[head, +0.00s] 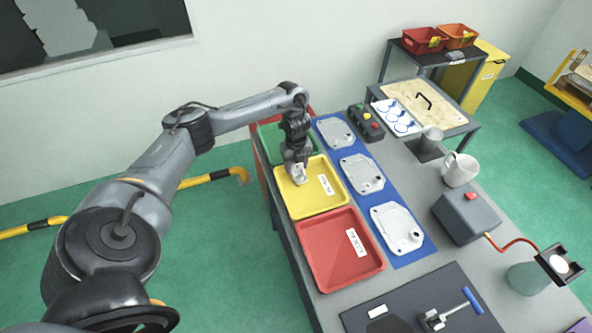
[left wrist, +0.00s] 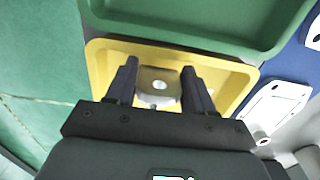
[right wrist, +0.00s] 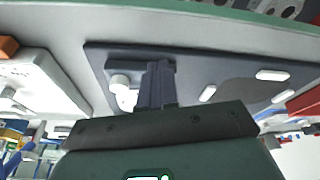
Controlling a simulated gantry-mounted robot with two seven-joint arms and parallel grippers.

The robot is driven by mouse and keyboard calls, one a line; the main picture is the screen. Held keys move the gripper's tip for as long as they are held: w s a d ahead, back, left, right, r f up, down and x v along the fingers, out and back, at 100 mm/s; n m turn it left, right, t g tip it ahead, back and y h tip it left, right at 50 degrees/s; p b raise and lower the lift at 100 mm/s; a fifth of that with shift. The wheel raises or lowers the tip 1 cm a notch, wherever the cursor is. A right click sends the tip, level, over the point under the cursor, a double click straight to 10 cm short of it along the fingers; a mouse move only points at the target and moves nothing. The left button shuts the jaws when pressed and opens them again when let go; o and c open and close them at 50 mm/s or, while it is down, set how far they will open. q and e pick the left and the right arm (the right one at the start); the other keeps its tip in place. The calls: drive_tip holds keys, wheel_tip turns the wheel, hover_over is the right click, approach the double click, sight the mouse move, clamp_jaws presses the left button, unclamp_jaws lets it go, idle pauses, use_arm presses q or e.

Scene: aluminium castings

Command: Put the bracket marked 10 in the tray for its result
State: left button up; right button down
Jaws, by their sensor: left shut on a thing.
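My left gripper (head: 297,172) is over the far part of the yellow tray (head: 309,209), pointing down. It is shut on a small grey metal bracket (head: 299,177). In the left wrist view the bracket (left wrist: 159,84), with a round hole, sits between the two fingers above the yellow tray (left wrist: 231,97). No number on it can be read. The green tray (head: 270,141) lies beyond and the red tray (head: 330,265) lies nearer; the labels on the yellow and red trays are too small to read. My right gripper (right wrist: 158,84) shows its fingers together, with nothing visible between them.
Several flat pale castings (head: 397,229) lie on a blue mat (head: 414,252) right of the trays. A grey box with a red button (head: 468,215), a white mug (head: 459,170) and a lamp (head: 558,264) stand further right. A dark mat (head: 410,292) with a clamp (head: 434,319) lies in front.

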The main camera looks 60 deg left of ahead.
use_arm(q)
drive_tip(key=shift+f, duration=0.85)
use_arm(e)
drive_tip(key=shift+f, duration=0.55)
drive_tip(key=shift+d, duration=0.1)
use_arm(q)
drive_tip(key=shift+f, duration=0.2)
use_arm(e)
drive_tip(key=shift+f, duration=0.1)
use_arm(q)
drive_tip(key=o, duration=1.1)
drive_tip(key=shift+c, duration=0.2)
drive_tip(key=shift+r, duration=0.15)
wheel_tip(320, 180, up, 12)
drive_tip(key=p, duration=0.7)
use_arm(e)
wheel_tip(320, 180, up, 8)
drive_tip(key=shift+f, duration=0.15)
